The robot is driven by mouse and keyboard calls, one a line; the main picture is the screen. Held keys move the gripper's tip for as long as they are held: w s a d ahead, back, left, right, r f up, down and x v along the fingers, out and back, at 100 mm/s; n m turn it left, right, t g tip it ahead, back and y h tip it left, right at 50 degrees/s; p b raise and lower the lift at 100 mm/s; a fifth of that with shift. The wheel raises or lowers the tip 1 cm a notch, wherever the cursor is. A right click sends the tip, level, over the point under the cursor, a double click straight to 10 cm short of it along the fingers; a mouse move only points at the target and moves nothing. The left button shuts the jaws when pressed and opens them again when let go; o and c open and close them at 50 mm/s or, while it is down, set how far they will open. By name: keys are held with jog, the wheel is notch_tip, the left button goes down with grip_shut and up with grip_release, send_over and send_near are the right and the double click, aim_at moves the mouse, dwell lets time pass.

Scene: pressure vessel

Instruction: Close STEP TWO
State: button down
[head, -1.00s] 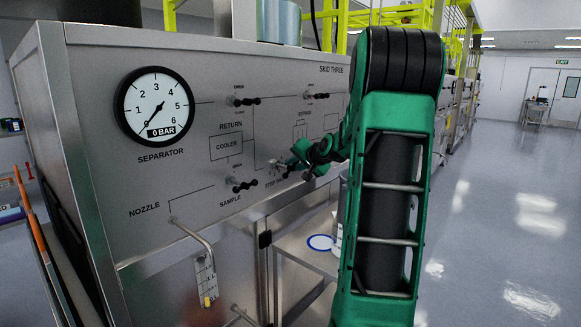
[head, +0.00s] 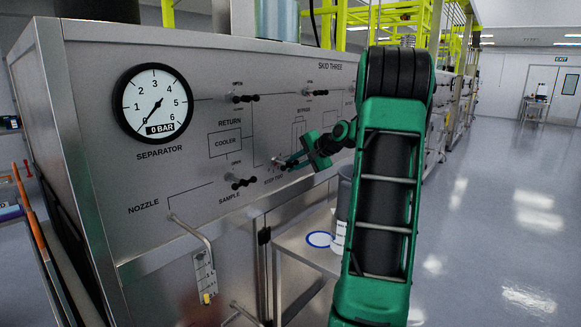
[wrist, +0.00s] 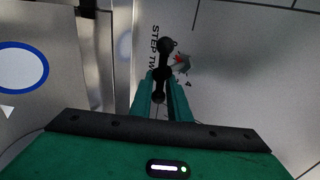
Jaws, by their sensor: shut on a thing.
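The STEP TWO valve handle (wrist: 163,62) is a dark lever with rounded knobs, on the skid panel beside the printed label STEP TWO. In the wrist view my gripper (wrist: 160,85) has its two green fingers closed around the lower part of this handle. In the head view my gripper (head: 290,161) reaches the panel at the STEP TWO spot from the right, and the handle is mostly hidden there. A small red mark shows beside the handle in the wrist view.
The panel also carries a RETURN handle (head: 243,98), a SAMPLE handle (head: 240,182) and another upper handle (head: 315,93). The separator gauge (head: 153,103) reads about 0 bar. A nozzle pipe (head: 190,232) sticks out below. A bench with a grey container (head: 340,215) stands right; floor beyond is clear.

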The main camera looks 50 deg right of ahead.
jog(key=shift+s+d, duration=0.1)
jog(key=shift+d, duration=0.2)
jog(key=c, duration=1.8)
grip_release()
jog(key=shift+c, duration=0.2)
jog(key=shift+a, duration=0.1)
jog(key=shift+f, duration=0.1)
jog(key=v, duration=1)
jog(key=shift+s+r, duration=0.2)
